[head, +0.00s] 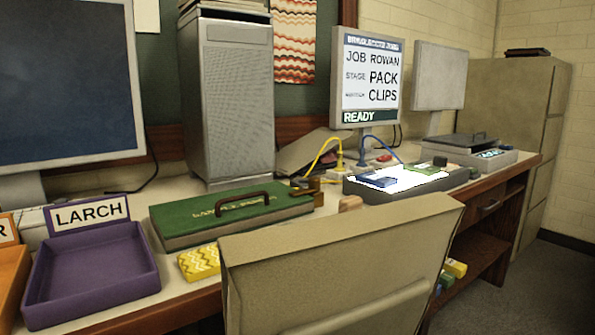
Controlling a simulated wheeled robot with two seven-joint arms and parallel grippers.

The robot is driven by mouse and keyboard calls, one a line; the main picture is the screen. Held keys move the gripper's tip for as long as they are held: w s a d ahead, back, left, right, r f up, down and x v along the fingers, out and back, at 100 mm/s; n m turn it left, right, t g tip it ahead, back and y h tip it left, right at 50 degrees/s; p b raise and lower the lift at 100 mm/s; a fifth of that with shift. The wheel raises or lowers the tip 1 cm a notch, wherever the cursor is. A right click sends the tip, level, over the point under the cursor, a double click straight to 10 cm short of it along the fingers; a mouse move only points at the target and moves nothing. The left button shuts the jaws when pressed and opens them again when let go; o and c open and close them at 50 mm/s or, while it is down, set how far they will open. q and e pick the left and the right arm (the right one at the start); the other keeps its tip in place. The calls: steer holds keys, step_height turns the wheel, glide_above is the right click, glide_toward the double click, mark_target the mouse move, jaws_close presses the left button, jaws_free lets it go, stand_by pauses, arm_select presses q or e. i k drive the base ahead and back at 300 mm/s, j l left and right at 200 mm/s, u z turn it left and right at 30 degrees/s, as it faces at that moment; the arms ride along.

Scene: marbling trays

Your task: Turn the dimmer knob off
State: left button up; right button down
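No dimmer knob can be made out clearly in the head view. A grey light box (455,180) on the desk has a brightly glowing white top, so its light is on. A blue block (377,181) and a green piece (427,169) lie on the glowing top. The chair back hides part of the box's front. Neither of my grippers is in view.
A beige chair back (335,270) stands close in front of the desk. A green case (230,215), a purple LARCH tray (90,275) and a yellow patterned block (199,263) occupy the left. A monitor (370,75) reads READY. Yellow and blue cables rise behind the box.

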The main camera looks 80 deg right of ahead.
mark_target(438, 161)
steer(key=k+z, duration=0.3)
steer(key=k+l+z, duration=0.2)
steer(key=z, duration=3.4)
steer(key=i+l+z, duration=0.15)
steer(key=z, duration=0.25)
steer(key=i+z, duration=0.4)
steer(key=k, duration=0.1)
